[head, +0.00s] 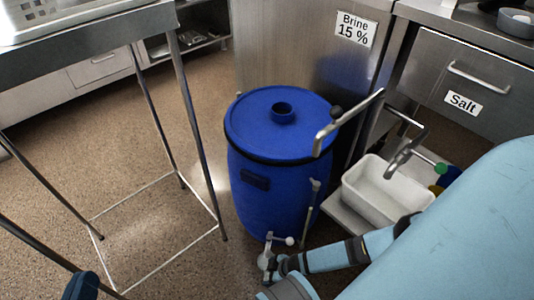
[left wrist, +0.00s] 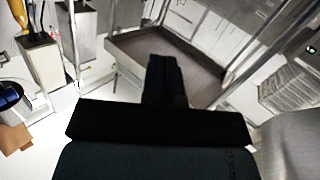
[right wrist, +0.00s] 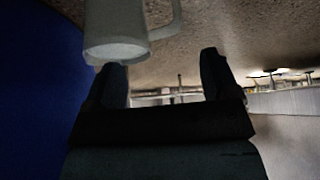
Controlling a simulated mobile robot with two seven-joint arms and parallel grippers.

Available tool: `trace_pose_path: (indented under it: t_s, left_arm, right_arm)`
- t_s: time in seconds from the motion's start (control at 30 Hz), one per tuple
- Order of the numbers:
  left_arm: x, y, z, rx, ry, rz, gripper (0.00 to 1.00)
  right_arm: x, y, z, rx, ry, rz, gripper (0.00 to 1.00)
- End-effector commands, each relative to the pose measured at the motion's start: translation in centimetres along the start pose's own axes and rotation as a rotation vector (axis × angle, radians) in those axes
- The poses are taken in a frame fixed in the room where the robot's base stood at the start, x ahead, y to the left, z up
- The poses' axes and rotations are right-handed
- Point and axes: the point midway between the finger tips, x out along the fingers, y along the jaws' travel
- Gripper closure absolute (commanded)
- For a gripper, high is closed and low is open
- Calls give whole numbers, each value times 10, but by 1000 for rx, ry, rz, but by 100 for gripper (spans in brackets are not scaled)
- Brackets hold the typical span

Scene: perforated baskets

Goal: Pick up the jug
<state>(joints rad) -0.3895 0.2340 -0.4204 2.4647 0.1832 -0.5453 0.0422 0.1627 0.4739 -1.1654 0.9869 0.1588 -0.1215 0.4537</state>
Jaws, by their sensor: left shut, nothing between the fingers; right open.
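The jug (right wrist: 115,28) is pale and translucent, with a loop handle on its right side in the right wrist view. It lies just beyond the left finger there, and that finger's tip overlaps its lower edge in the picture. I cannot tell whether they touch. My right gripper (right wrist: 160,62) is open, with nothing between its fingers. I cannot make out the jug in the head view. My left gripper (left wrist: 165,62) is shut and empty, with its fingers together, away from the jug. A dark blue part of my left arm shows at the bottom left of the head view.
A blue barrel (head: 262,185) stands beside my right arm and fills the left of the right wrist view (right wrist: 35,90). A white tub (head: 385,190) sits right of it. A metal table frame (head: 190,120) stands at left. Speckled floor (head: 150,235) lies open between.

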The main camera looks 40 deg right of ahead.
Motion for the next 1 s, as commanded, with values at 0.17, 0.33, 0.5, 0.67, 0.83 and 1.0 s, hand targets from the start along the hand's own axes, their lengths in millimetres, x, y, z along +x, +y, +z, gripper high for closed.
trace_pose_path:
  t_s: [0.17,0.33,0.5,0.67,0.83,1.0]
  left_arm:
    - [6,-12,-2,126,73,-3,100]
    - [6,-13,-7,152,86,-6,100]
    - [6,-13,-7,150,85,-6,100]
    - [6,-13,-6,150,84,-6,100]
    - [6,-13,-6,149,83,-5,100]
    - [6,-13,-6,149,83,-5,100]
  right_arm:
    - [32,1,4,-1,1,0,19]
    - [33,1,2,0,0,0,19]
    - [33,1,2,0,0,0,35]
    - [33,1,3,0,-1,0,72]
    - [33,1,3,0,-2,1,100]
    - [33,2,3,-1,-2,1,100]
